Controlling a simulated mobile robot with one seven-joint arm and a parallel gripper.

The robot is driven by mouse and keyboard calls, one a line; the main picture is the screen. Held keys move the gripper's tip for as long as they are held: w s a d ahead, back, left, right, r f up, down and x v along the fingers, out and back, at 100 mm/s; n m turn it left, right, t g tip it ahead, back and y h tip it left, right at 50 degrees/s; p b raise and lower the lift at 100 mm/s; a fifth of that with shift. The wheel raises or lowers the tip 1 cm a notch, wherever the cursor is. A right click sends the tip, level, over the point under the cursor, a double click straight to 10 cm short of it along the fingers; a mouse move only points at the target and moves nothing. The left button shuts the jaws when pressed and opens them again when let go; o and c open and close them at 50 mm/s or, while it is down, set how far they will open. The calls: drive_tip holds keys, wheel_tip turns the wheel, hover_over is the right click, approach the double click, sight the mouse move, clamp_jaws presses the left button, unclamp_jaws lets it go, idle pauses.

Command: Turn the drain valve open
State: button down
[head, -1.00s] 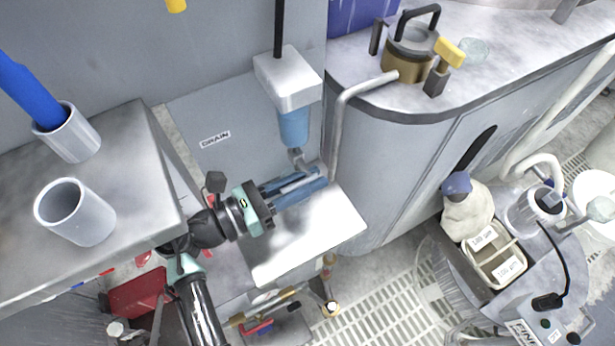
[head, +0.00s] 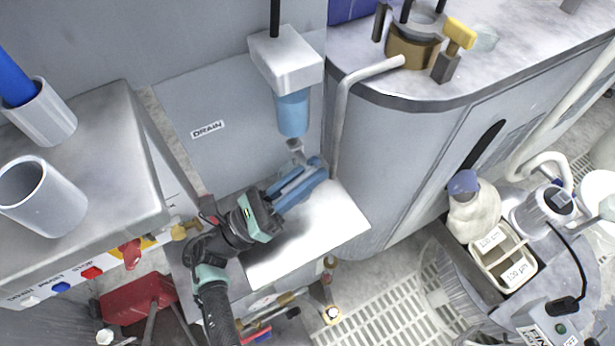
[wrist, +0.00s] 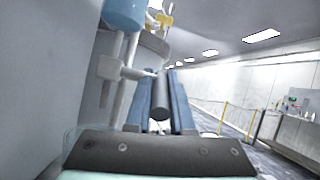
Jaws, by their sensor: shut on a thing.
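The drain valve (head: 295,150) is a grey fitting under a blue filter bowl (head: 293,114), by the wall panel with the DRAIN label (head: 208,130). In the wrist view the valve body (wrist: 112,68) stands left of my fingers, with a thin stem reaching right toward them. My gripper (head: 316,170) has blue fingers and is shut on a round grey valve handle (wrist: 160,97), which lies lengthwise between the fingers. In the head view the fingers hide most of the handle. How far the valve is turned cannot be told.
A bright metal shelf (head: 310,235) lies just below my gripper. A curved grey cabinet (head: 400,170) and a bent pipe (head: 343,120) stand close on the right. A metal bench with two cups (head: 40,195) is at left. Floor grating (head: 375,310) lies in front.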

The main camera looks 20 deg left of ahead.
idle(0.4)
drive_tip(key=c, duration=0.8)
unclamp_jaws()
drive_tip(key=b+v, duration=0.1)
drive_tip(key=v, duration=0.7)
drive_tip(key=b+v, duration=0.1)
drive_tip(key=v, duration=0.4)
drive_tip(key=shift+w+d+f+b, duration=0.1)
drive_tip(key=shift+d+f+b, duration=0.05)
drive_tip(key=shift+f+b, duration=0.2)
